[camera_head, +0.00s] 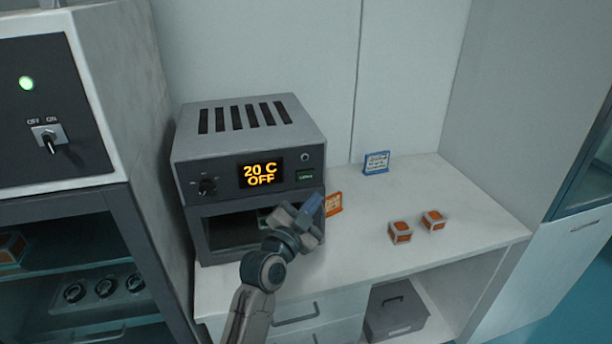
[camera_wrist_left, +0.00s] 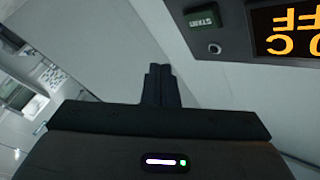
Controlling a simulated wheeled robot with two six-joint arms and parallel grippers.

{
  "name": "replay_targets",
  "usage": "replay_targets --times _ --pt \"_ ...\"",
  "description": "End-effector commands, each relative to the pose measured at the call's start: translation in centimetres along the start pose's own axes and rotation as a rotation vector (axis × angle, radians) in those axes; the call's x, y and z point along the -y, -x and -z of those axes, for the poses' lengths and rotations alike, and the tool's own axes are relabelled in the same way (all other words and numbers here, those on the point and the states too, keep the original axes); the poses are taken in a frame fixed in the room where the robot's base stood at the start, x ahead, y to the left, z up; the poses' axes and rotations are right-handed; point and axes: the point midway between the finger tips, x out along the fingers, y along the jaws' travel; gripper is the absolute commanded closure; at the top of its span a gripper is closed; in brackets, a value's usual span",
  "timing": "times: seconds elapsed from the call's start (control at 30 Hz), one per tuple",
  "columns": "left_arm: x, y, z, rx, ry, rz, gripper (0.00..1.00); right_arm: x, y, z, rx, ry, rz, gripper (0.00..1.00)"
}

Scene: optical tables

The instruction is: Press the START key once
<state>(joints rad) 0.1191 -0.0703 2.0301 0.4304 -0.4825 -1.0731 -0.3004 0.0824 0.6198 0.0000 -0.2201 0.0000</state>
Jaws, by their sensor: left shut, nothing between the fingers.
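The START key (camera_head: 305,175) is a small green key at the right end of the front panel of a grey oven-like device (camera_head: 250,140). In the left wrist view the START key (camera_wrist_left: 202,18) shows upside down, lettered, near the top. The amber display (camera_head: 261,173) reads 20 C OFF. My left gripper (camera_head: 312,204) is shut and empty, just below and in front of the key, apart from it as far as I can tell. Its closed fingers (camera_wrist_left: 160,72) show in the left wrist view, below and left of the key. My right gripper is not in view.
A knob (camera_head: 206,186) and a small round indicator (camera_head: 305,157) sit on the panel. An orange card (camera_head: 333,204) and a blue card (camera_head: 376,162) stand on the bench, with orange-and-grey cubes (camera_head: 400,232) to the right. A switch cabinet (camera_head: 90,110) stands left.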

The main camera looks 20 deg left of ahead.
Motion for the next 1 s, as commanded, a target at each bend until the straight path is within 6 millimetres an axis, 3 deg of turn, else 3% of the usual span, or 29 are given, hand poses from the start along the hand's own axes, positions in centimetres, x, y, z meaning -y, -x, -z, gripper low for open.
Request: replay_targets --times 0.4,1.0 --pt "2.5 -3.6 -2.7 0.000 -0.001 -0.001 1.00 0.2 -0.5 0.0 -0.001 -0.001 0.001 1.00" --pt "3.0 -4.1 -3.0 0.000 0.001 0.000 1.00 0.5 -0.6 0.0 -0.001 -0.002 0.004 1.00"
